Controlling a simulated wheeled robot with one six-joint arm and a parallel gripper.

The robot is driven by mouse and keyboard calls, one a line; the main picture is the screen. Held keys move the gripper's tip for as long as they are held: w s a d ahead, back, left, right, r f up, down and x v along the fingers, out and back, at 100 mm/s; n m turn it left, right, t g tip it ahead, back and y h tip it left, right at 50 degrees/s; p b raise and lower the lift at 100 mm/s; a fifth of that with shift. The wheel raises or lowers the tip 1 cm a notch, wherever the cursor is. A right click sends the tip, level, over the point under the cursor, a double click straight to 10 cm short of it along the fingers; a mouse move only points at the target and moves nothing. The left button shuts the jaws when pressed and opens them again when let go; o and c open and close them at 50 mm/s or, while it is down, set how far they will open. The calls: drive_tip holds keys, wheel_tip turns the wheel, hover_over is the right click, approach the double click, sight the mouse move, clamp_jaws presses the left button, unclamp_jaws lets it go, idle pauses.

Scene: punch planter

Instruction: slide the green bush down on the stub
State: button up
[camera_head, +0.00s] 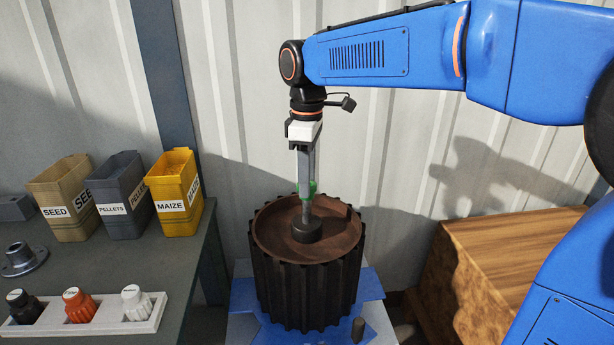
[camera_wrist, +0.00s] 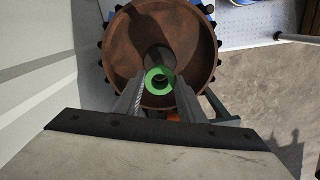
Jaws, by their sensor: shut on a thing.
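The green bush (camera_wrist: 158,81) is a short ring with a dark hole, held between the two fingers of my gripper (camera_wrist: 160,92) in the wrist view. My gripper (camera_head: 306,190) points straight down in the head view, with a bit of the green bush (camera_head: 312,187) showing at its fingertips. The stub (camera_head: 306,222) rises from the dark hub at the middle of a brown toothed drum (camera_head: 268,240). The bush is above the hub, in line with it or nearly so. I cannot tell whether the bush is around the stub's top.
A yellow maize bin (camera_head: 174,192), a grey pellets bin (camera_head: 126,196) and a tan seed bin (camera_head: 64,200) stand on the left bench. A white tray (camera_head: 90,328) there holds three small bottles. A wooden block (camera_head: 520,235) stands at right.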

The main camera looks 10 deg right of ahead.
drive_tip(key=shift+f, duration=3.6)
drive_tip(key=o, duration=1.1)
wheel_tip(320, 180, up, 17)
drive_tip(key=shift+r, duration=0.15)
